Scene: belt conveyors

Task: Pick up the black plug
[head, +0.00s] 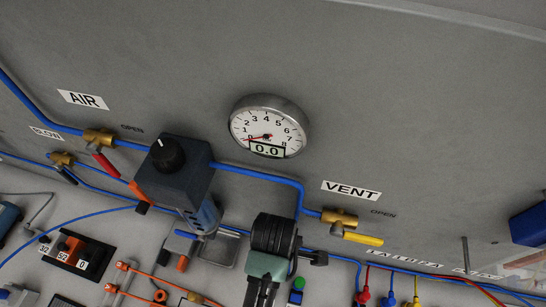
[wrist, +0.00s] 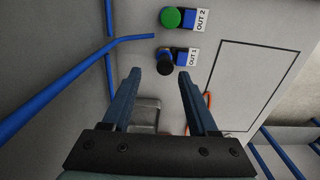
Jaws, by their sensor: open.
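The black plug (wrist: 164,66) is a short dark round piece at the blue fitting labelled OUT 1, in the upper middle of the wrist view. My gripper (wrist: 158,73) is open and empty. In the picture, the plug lies between its two fingertips and a little above them; I cannot tell how much depth separates them. No finger visibly touches the plug. In the head view my gripper (head: 261,291) points down at the bottom edge, its fingertips cut off, and I cannot make out the plug there.
A green plug (wrist: 170,17) sits close by at OUT 2, and also shows in the head view (head: 296,283). A blue tube (wrist: 137,40) ends left of the black plug. The regulator (head: 175,175), gauge (head: 268,127) and yellow-handled vent valve (head: 342,222) surround my arm.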

